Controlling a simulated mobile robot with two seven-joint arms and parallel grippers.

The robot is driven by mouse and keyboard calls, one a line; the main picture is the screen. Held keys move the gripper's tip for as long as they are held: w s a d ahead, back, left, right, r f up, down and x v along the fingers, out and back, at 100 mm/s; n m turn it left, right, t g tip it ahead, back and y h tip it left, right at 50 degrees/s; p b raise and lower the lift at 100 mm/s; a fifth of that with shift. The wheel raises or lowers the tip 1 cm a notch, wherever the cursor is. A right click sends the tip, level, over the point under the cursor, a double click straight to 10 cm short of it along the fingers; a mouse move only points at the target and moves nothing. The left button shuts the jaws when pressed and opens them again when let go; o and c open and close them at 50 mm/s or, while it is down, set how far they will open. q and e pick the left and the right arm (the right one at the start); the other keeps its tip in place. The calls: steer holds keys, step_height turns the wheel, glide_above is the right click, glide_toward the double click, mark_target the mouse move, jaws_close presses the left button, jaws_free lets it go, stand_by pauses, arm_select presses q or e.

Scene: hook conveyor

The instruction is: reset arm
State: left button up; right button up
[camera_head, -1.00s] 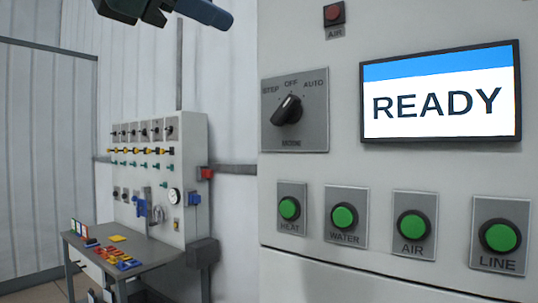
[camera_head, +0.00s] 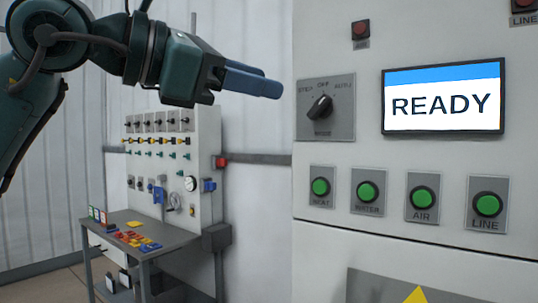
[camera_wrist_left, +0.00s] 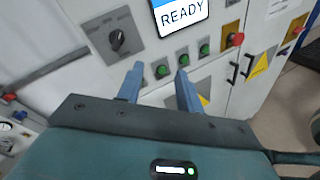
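My left gripper (camera_head: 260,80) has two blue fingers and reaches in from the upper left in the head view. Its fingers point right toward the grey control cabinet (camera_head: 450,50) and overlap nothing on the panel. In the left wrist view the fingers (camera_wrist_left: 160,85) stand apart with nothing between them, so the gripper is open and empty. The screen (camera_head: 443,97) reads READY. The black mode selector knob (camera_head: 320,107) points up and right. My right gripper is out of view.
Green HEAT (camera_head: 320,187), WATER (camera_head: 367,192), AIR (camera_head: 422,198) and LINE (camera_head: 487,204) buttons line the panel. A grey workbench (camera_head: 165,238) with coloured pieces stands at the back left under a valve board (camera_head: 207,150). A red mushroom button (camera_wrist_left: 237,40) shows in the left wrist view.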

arm_select(q)
step_height(320, 180, down, 16)
steer(key=w+d+n+g+h, duration=0.2)
steer(key=d+n+g+h, duration=0.1)
steer(key=n+g+h, duration=0.45)
steer(key=w+a+f+n+t+y+p, duration=0.1)
steer(key=w+a+f+n+t+y, duration=0.15)
steer(key=f+n+t, duration=0.5)
steer(key=w+a+f+n+t+y, duration=0.1)
steer(key=a+f+n+t+y, duration=0.35)
steer(key=f+n, duration=0.6)
steer(key=w+a+f+n+t+y+p, duration=0.1)
steer(key=a+f+n+t+y, duration=0.2)
steer(key=f+n+t, duration=0.65)
steer(key=s+a+f+n+g+y, duration=0.2)
steer(key=s+f+n+g+y, duration=0.15)
steer(key=f+n, duration=0.3)
steer(key=s+a+f+n+g+y, duration=0.25)
steer(key=f+n+g, duration=0.2)
steer(key=f, duration=0.35)
steer(key=s+a+f+n+g+y, duration=0.1)
steer(key=s+f+n+g, duration=0.3)
steer(key=s+f, duration=0.8)
steer(key=shift+s+f+y, duration=0.15)
steer(key=shift+s+y, duration=0.4)
steer(key=shift+s, duration=0.4)
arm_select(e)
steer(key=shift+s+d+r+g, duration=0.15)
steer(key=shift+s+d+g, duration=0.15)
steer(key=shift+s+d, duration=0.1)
